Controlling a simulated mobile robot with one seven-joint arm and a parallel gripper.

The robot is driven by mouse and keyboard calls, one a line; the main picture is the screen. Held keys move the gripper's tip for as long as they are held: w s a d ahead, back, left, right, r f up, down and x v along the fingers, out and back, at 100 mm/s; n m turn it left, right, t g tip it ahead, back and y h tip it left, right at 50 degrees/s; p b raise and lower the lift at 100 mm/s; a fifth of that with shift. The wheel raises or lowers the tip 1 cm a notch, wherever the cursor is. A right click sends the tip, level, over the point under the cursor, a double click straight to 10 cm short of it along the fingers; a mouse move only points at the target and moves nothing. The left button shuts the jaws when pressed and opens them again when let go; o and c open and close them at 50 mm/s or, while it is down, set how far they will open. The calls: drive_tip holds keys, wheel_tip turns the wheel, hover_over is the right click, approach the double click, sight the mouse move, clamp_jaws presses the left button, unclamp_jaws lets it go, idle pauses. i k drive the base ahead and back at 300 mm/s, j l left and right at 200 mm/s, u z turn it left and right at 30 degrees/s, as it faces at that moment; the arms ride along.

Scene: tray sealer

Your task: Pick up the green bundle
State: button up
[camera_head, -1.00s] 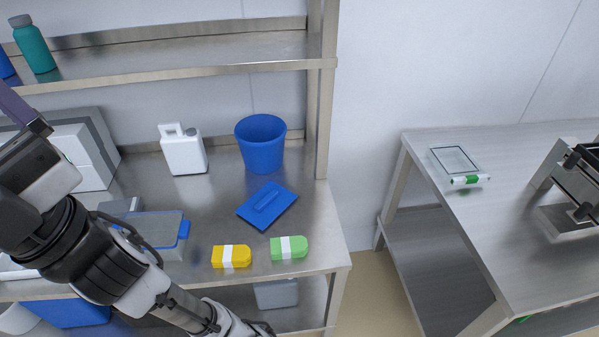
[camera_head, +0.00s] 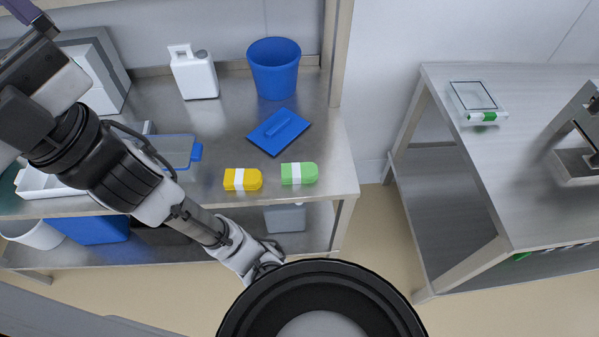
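The green bundle (camera_head: 307,174), with a white band around it, lies on the steel shelf table near its front right corner. A yellow bundle (camera_head: 233,180) with a similar white band lies just left of it, a small gap apart. My arm reaches up to the left of the picture, well away from the green bundle. Part of my gripper (camera_head: 22,10) shows at the top left edge, cut off by the frame. Its fingertips cannot be made out, so I cannot tell whether it is open or shut.
A blue bucket (camera_head: 274,72) and a white jug (camera_head: 194,76) stand farther back. A lidded grey container (camera_head: 178,150) is left. A second steel table (camera_head: 470,160) stands right, across a floor gap.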

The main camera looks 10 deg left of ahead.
sight(306, 172)
drive_tip(key=j+z, duration=0.2)
drive_tip(key=j, duration=0.25)
drive_tip(key=j+z, duration=0.2)
drive_tip(key=j, duration=0.25)
drive_tip(key=k+j+z, duration=0.2)
drive_tip(key=j, duration=0.25)
drive_tip(key=j+z, duration=0.15)
drive_tip(key=j, duration=0.3)
drive_tip(key=k+j+z, duration=0.2)
drive_tip(key=j, duration=0.2)
drive_tip(key=i, duration=0.5)
